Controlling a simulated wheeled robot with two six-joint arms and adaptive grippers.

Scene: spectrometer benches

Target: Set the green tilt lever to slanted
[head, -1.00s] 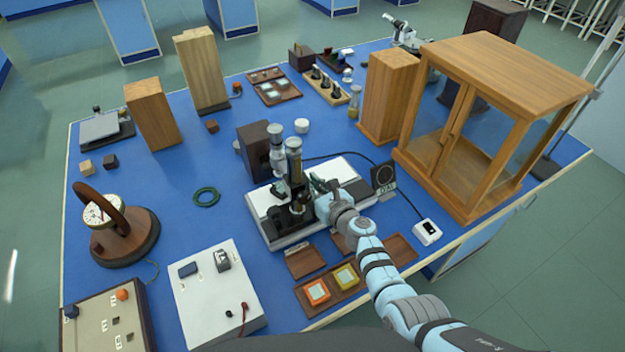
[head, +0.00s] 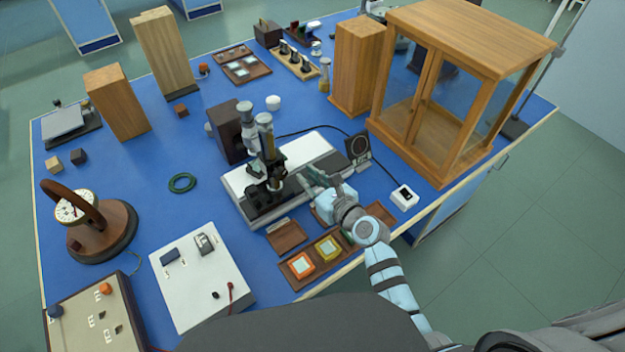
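The microscope-like instrument (head: 262,150) stands upright on a white and black base (head: 240,182) in the middle of the bench. I cannot pick out a green tilt lever clearly; small dark parts near its stage are too small to tell, so the lever's setting cannot be read. My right gripper (head: 314,181) is just right of the instrument, above the right part of the base. Its fingers look spread and empty, apart from the instrument. My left gripper is not in view.
Slide trays (head: 286,236) with an orange tile (head: 301,265) and a yellow tile (head: 328,248) lie in front of the base. A white switch box (head: 404,197) and a glass-fronted wooden cabinet (head: 450,100) stand right. A green ring (head: 182,183) lies on clear blue bench at left.

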